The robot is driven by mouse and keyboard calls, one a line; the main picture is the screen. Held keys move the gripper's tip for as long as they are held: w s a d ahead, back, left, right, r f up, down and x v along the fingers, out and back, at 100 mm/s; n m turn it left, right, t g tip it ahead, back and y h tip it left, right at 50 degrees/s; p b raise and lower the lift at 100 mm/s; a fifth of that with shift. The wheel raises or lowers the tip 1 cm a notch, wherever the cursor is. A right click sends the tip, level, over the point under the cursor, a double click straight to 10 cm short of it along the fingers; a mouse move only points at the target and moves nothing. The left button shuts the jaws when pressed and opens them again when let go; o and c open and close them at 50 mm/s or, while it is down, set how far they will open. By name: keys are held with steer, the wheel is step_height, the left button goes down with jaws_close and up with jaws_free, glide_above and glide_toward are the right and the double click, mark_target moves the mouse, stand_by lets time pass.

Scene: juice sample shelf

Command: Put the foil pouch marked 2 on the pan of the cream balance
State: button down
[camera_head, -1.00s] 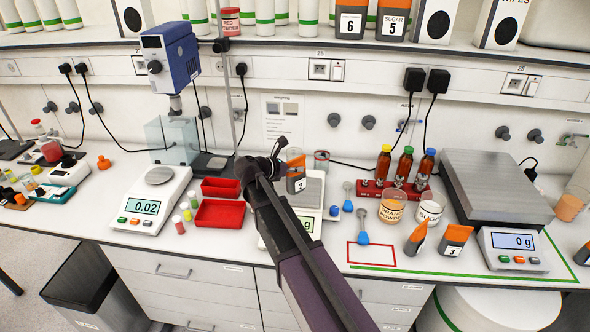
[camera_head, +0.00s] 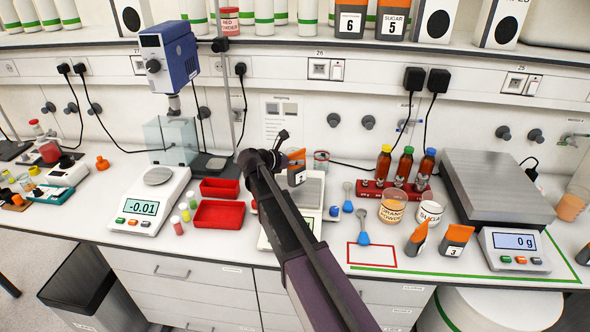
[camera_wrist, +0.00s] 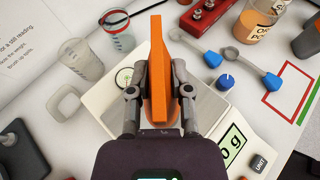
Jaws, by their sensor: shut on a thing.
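My gripper (camera_wrist: 158,100) is shut on the foil pouch marked 2 (camera_wrist: 158,75), which shows edge-on with its orange side in the wrist view. In the head view the pouch (camera_head: 298,177) stands upright in my gripper (camera_head: 284,165), with its number 2 label partly in sight. The cream balance (camera_wrist: 100,110) lies below. The pouch appears to be over its grey pan (camera_wrist: 208,108); I cannot tell how wide the gap is. The balance's display reads 0 g. In the head view my arm hides much of the balance and part of its pan (camera_head: 314,190).
Red trays (camera_head: 218,214) and a white balance (camera_head: 150,205) stand left. Right of the cream balance are blue spoons (camera_head: 362,228), an orange powder beaker (camera_head: 392,208), a red bottle rack (camera_head: 375,192) and two more pouches (camera_head: 455,240). A glass (camera_wrist: 118,32) stands behind the balance.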

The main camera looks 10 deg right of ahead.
mark_target(296, 167)
steer(key=shift+s+f+b, duration=0.1)
steer(key=shift+f+b, duration=1.05)
steer(key=shift+f, duration=0.3)
steer(key=shift+f, duration=0.1)
steer(key=c, duration=0.5)
jaws_free()
steer(key=shift+c, duration=0.2)
steer(key=shift+s+a+r+p, duration=0.3)
steer(key=shift+a+r, duration=0.1)
steer(key=shift+a, duration=0.15)
steer(key=p+v, duration=0.4)
steer(key=v, duration=0.6)
steer(key=shift+a, duration=0.35)
steer(key=shift+s+r, duration=0.1)
